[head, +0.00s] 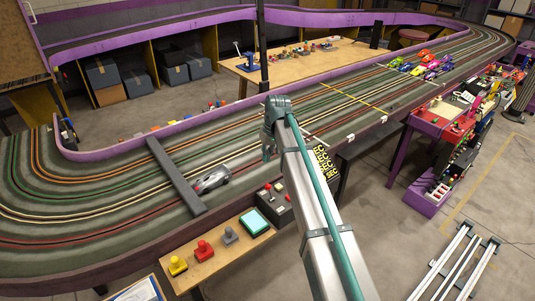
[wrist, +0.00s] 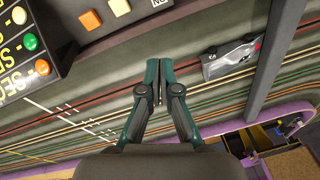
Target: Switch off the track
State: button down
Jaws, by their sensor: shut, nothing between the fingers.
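The slot track (head: 95,208) curves across the room with several coloured lanes. My gripper (head: 268,153) is above the track, left of a black panel with yellow labels (head: 322,160). In the wrist view my gripper (wrist: 158,68) has its fingers together and empty, over the lanes. A dark control box (head: 275,204) with red and pale buttons stands at the track's near edge, below my gripper in the picture. In the wrist view, the labelled panel (wrist: 62,50) with green and orange round buttons is at upper left. An orange square button (wrist: 88,21) and a white one (wrist: 120,6) are at the top edge.
A silver car (head: 212,180) sits on the track beside a dark crossbar (head: 177,177). Yellow (head: 177,265), red (head: 203,250) and grey (head: 230,235) controls and a cyan pad (head: 257,223) are on a wooden bench. Several coloured cars (head: 425,65) are on the far track.

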aim_at(270, 193)
jog(key=f, duration=0.2)
jog(key=f+p, duration=0.1)
jog(key=f, duration=0.1)
jog(key=a+f, duration=0.1)
jog(key=f, duration=0.1)
jog(key=shift+w+f, duration=0.2)
jog(key=shift+s+d+f+p, duration=0.25)
jog(key=shift+s+p, duration=0.1)
jog(key=shift+s, duration=0.2)
jog(key=shift+s+d+f+p, duration=0.2)
jog(key=shift+s+p, duration=0.15)
jog(key=shift+s, duration=0.2)
jog(key=shift+s+d+f, duration=0.15)
jog(key=shift+s+f, duration=0.25)
jog(key=shift+s, duration=0.25)
jog(key=shift+s, duration=0.1)
